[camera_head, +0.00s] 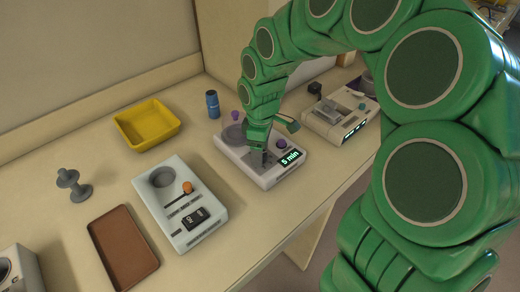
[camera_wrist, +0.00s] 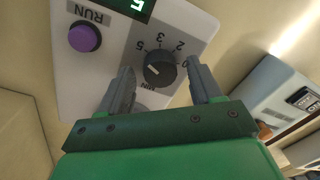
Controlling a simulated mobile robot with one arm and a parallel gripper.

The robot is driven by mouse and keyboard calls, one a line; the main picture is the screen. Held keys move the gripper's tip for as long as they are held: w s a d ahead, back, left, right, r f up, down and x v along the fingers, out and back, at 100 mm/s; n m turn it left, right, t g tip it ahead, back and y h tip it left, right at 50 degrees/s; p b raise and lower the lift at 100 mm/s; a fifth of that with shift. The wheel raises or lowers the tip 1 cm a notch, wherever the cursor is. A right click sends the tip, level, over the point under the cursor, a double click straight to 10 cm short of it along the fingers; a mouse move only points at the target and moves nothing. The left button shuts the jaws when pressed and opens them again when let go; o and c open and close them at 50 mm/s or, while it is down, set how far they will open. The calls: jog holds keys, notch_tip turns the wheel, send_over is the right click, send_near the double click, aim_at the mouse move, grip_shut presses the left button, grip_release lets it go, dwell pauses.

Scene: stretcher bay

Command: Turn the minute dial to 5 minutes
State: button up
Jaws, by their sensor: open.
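The minute dial (camera_wrist: 164,66) is a round dark knob with a white pointer mark, on the white face of a device (camera_head: 231,151). Numbers 2, 3 and 5 are printed around it. The pointer lies toward the left side of the dial in the wrist view, and I cannot tell exactly which number it meets. The device's display (camera_head: 291,158) reads "5 min". My gripper (camera_wrist: 160,72) is open, with its fingers on either side of the dial and gaps to it. In the head view my gripper (camera_head: 258,157) hides the dial.
A purple RUN button (camera_wrist: 84,37) sits beside the dial. A pale device with an orange-knobbed lever (camera_head: 187,187) stands left, another device (camera_head: 335,125) right. A yellow tray (camera_head: 147,125), blue bottle (camera_head: 212,104), brown tray (camera_head: 124,248) and grey spool-shaped stand (camera_head: 73,185) are on the table.

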jog(key=shift+w+r, duration=0.15)
jog(key=shift+r, duration=3.75)
jog(key=shift+d, duration=0.15)
jog(key=s+d+r+m, duration=0.1)
jog(key=s+d+m, duration=0.4)
jog(key=s, duration=0.4)
jog(key=s+d+r+m+g, duration=0.1)
jog(key=s+d+m, duration=0.4)
jog(key=s, duration=0.5)
jog(key=s+d+r+m, duration=0.1)
jog(key=s+d+m, duration=0.5)
jog(key=s, duration=0.4)
jog(key=shift+s+d, duration=0.2)
jog(key=shift+d, duration=0.6)
